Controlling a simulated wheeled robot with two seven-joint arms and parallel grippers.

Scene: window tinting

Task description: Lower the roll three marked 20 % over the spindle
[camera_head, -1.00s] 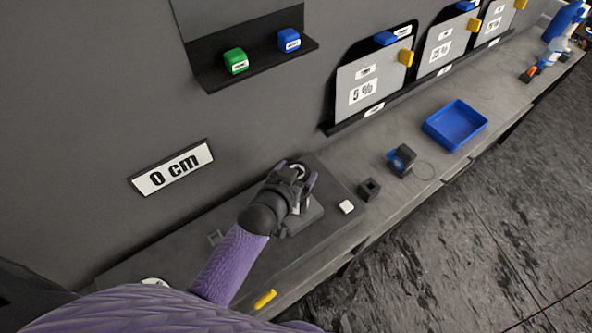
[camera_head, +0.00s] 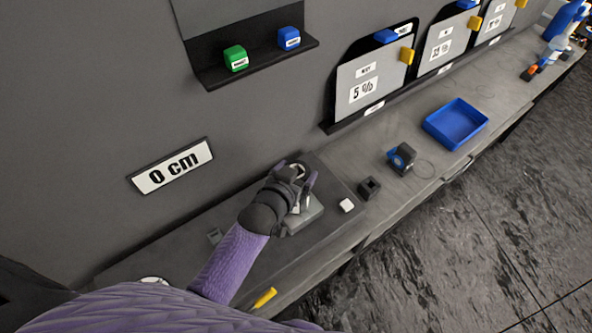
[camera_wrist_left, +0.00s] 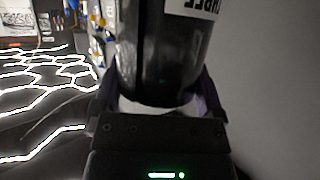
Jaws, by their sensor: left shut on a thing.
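My left gripper (camera_head: 298,178) is over the near part of the bench. It is shut on a dark, glossy roll (camera_wrist_left: 165,50), which fills the middle of the left wrist view. A white label with partly cut-off lettering shows on the roll; I cannot read a 20 % mark. In the head view a pale ring, seemingly the roll's end, shows between the fingers. A grey block (camera_head: 306,216) is just below and beside the gripper. The spindle is not distinguishable, so I cannot tell whether the roll is around it. My right gripper is not in view.
Beyond is a blue tray (camera_head: 430,128). A yellow item (camera_head: 265,297) lies near the front edge.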

